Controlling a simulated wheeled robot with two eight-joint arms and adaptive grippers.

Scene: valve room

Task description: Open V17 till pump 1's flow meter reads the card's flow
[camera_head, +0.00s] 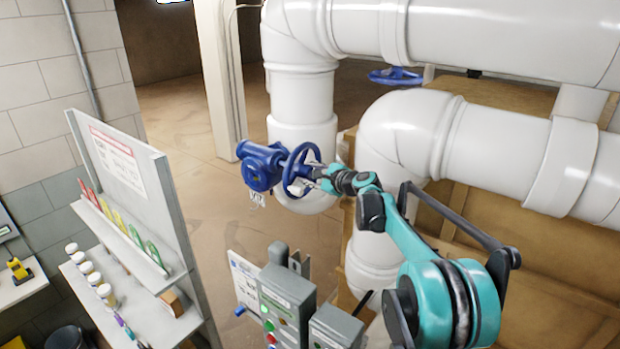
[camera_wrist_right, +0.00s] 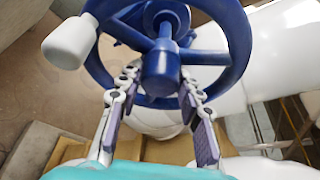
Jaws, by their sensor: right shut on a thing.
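The blue valve (camera_head: 262,166) with its blue handwheel (camera_head: 293,163) stands against a white vertical pipe in the head view. A small tag (camera_head: 257,199) hangs under it; its lettering is too small to read surely. My right gripper (camera_head: 318,174) reaches the handwheel from the right and is shut on it. In the right wrist view, the gripper's fingers (camera_wrist_right: 158,92) lie either side of the hub at the lower rim of the handwheel (camera_wrist_right: 235,60). A white crank knob (camera_wrist_right: 70,42) sticks out at the wheel's upper left. My left gripper is not in view. I cannot make out a flow meter.
Thick white pipes (camera_head: 480,30) run above and right of my arm. A second blue handwheel (camera_head: 396,76) sits behind. A grey control box (camera_head: 287,300) and a posted sheet (camera_head: 245,280) stand below. A grey rack board (camera_head: 125,170) with another sheet (camera_head: 118,160) is at left.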

